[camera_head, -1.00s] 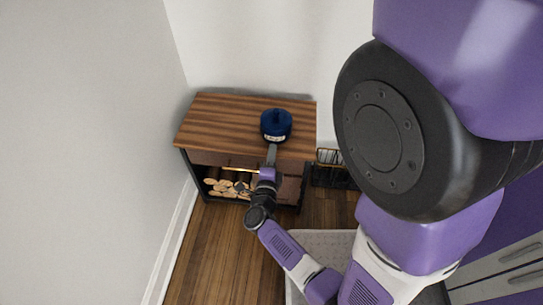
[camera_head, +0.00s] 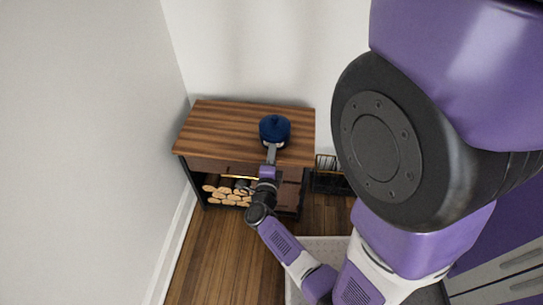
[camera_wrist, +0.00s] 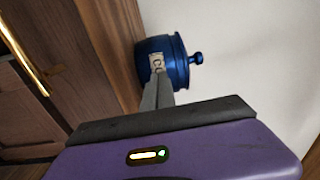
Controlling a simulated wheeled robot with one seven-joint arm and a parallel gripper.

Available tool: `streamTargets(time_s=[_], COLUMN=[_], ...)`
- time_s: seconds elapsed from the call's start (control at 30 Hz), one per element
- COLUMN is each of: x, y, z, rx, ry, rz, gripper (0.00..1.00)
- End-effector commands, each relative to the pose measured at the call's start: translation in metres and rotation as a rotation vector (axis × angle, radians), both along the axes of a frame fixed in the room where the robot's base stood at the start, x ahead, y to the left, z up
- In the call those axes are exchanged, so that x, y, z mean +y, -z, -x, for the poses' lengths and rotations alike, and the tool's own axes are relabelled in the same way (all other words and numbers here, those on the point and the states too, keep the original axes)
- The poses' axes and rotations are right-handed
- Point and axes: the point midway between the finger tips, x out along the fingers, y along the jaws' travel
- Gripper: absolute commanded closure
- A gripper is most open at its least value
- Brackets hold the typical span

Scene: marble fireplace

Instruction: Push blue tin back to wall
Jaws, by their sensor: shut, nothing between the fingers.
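The blue tin (camera_head: 275,128) stands upright on the wooden top of the cabinet, right of its middle, with bare wood between it and the wall behind. It has a knobbed lid and a pale label, which show sideways in the wrist view (camera_wrist: 178,60). My gripper (camera_head: 271,150) is shut and empty. Its fingertips are at the front of the tin, by the label; the wrist view shows them overlapping the tin's side, but I cannot tell for sure whether they touch. The white wall (camera_head: 270,55) rises behind the cabinet.
The cabinet top (camera_head: 215,125) is clear to the left of the tin. Cut logs (camera_head: 228,192) lie in the open bay below. A black wire rack (camera_head: 330,176) stands at the right. A side wall (camera_head: 80,130) is at the left.

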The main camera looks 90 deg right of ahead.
Motion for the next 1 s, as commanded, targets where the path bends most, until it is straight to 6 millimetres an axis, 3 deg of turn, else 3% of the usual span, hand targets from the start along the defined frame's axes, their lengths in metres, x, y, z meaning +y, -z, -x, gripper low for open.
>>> streamTargets(time_s=[1.0], x=[-0.065], y=[0.000], z=[0.007], rx=[0.000], ry=[0.001], rz=[0.000], gripper=[1.00])
